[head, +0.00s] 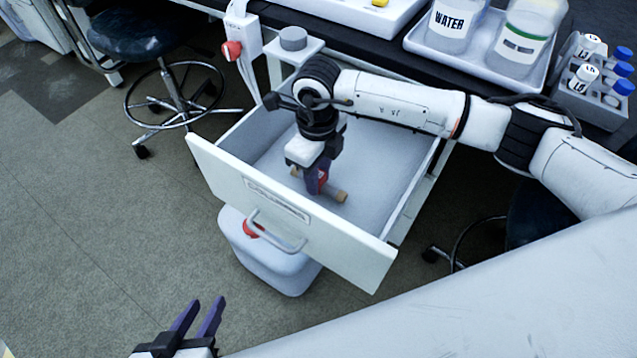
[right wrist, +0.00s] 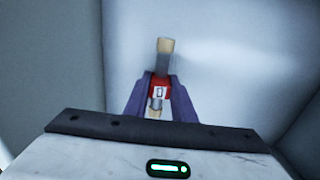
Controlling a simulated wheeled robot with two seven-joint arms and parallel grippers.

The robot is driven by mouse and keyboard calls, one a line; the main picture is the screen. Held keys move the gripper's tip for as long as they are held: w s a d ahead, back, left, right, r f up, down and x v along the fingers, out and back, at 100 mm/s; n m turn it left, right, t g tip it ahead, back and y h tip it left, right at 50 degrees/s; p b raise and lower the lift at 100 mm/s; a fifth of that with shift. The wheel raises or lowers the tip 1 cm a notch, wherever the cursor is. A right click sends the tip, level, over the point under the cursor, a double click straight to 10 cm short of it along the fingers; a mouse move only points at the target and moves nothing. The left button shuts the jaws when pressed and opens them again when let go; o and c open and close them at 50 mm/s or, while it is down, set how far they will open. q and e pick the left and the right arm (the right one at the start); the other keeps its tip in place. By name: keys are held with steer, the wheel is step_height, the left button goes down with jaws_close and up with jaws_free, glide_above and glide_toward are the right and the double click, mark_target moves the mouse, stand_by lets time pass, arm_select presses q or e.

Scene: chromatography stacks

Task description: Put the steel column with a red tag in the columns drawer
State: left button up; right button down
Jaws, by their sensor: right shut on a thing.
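The steel column with a red tag (right wrist: 162,65) is a short metal tube with tan end fittings and a red band bearing a small label. My right gripper (right wrist: 160,92) is shut on it around the red tag. In the head view the right gripper (head: 317,183) holds the column (head: 341,197) low inside the open columns drawer (head: 375,155). I cannot tell whether the column touches the drawer floor. The drawer is white, pulled out, with a label and a handle on its front. My left gripper (head: 198,318) is open and empty at the bottom left, outside the drawer.
The bench above holds a tray (head: 475,62) with a WATER bottle (head: 452,25) and another bottle, and a rack (head: 600,105) of capped vials. A white container (head: 270,262) stands on the floor under the drawer. A stool (head: 135,35) is at the left. The drawer looks otherwise empty.

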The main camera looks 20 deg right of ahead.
step_height(320, 180, down, 2)
steer(key=shift+f, duration=0.35)
arm_select(q)
steer(key=shift+w+d+f, duration=0.15)
steer(key=shift+w+d, duration=0.1)
steer(key=shift+d, duration=0.1)
arm_select(e)
steer(key=shift+r, duration=0.1)
steer(key=shift+f+b, duration=0.2)
steer(key=shift+b, duration=0.1)
steer(key=c, duration=1.5)
jaws_free()
arm_select(q)
steer(key=shift+f, duration=0.2)
